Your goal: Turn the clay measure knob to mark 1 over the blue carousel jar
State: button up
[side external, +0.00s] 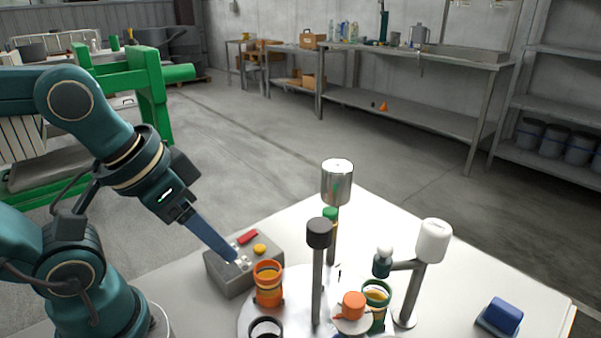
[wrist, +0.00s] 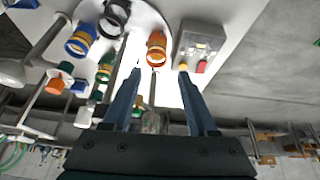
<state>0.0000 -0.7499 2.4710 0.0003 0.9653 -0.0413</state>
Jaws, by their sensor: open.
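The orange clay knob (side external: 353,305) sits on a pale round dial in the side view, just in front of the green jar (side external: 377,292). Its mark cannot be read. A blue jar (wrist: 80,40) with amber contents shows in the wrist view; I cannot make it out in the side view. The white carousel plate (side external: 248,316) also carries an orange jar (side external: 268,287) and a black jar (side external: 265,328). My gripper (side external: 235,260) is open and empty, above the grey button box and left of the orange jar, apart from the knob. Both fingers show in the wrist view (wrist: 158,78).
The grey box (side external: 230,278) has red and yellow buttons. Upright posts with a black cap (side external: 319,233), a silver cap (side external: 337,181) and a white cap (side external: 433,240) stand around the jars. A blue block (side external: 502,315) lies at right. The table's right side is mostly clear.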

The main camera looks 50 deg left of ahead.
jog(key=w+d+r+g, duration=0.1)
jog(key=w+d+r, duration=0.15)
jog(key=r, duration=0.45)
jog(key=m+g, duration=0.3)
jog(key=g, duration=0.1)
send_over(355, 299)
jog(key=shift+w+f, duration=0.1)
jog(key=shift+f, duration=3.4)
grip_shut()
